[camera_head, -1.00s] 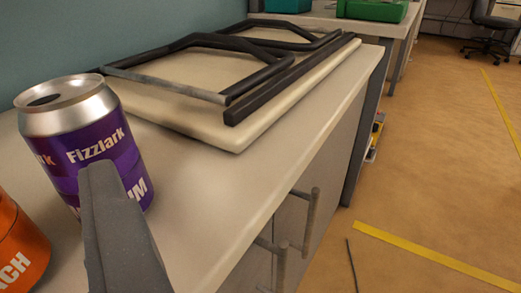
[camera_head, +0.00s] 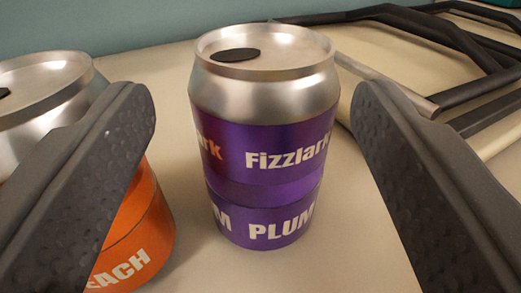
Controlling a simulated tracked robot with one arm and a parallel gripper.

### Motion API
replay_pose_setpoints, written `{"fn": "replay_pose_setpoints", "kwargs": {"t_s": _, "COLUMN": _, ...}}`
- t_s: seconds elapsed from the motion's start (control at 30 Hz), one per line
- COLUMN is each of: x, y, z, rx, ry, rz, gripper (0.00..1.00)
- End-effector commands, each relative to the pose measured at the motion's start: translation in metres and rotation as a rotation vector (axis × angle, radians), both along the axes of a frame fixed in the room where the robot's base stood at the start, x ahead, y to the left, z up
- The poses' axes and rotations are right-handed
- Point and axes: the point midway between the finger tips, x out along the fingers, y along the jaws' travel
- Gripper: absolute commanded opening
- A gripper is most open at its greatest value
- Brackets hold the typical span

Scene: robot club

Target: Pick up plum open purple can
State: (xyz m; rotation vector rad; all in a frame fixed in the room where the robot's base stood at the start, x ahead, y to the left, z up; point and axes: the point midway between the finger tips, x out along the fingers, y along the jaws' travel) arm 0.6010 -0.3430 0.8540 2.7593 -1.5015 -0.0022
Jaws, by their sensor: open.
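The open purple plum can (camera_head: 265,160) stands upright on the pale counter in the middle of the view. Its silver top has a dark opening, and its label reads "Fizzlark" and "PLUM". My gripper (camera_head: 262,112) is open, with one dark textured finger on each side of the picture. The can is seen between the two fingers, with clear space on both sides, and neither finger appears to touch it. How far the fingertips are from the can in depth is hard to tell.
An orange peach can (camera_head: 145,235) stands on the counter (camera_head: 215,272) to the left, partly hidden behind my left finger. A folded dark metal frame (camera_head: 440,35) lies on the counter at right behind the plum can. A teal wall (camera_head: 120,22) is behind.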

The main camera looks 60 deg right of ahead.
Motion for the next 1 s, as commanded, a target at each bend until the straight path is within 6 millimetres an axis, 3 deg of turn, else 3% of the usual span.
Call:
{"fn": "replay_pose_setpoints", "kwargs": {"t_s": 0.5, "x": 0.023, "y": -0.042, "z": -0.004, "rx": -0.001, "ry": -0.003, "rz": -0.002, "gripper": 0.63}}
{"fn": "replay_pose_setpoints", "kwargs": {"t_s": 0.87, "x": 0.026, "y": -0.047, "z": -0.003, "rx": 0.000, "ry": 0.000, "rz": -0.001, "gripper": 0.63}}
{"fn": "replay_pose_setpoints", "kwargs": {"t_s": 1.0, "x": 0.026, "y": -0.047, "z": -0.003, "rx": 0.000, "ry": 0.000, "rz": -0.001, "gripper": 0.27}}
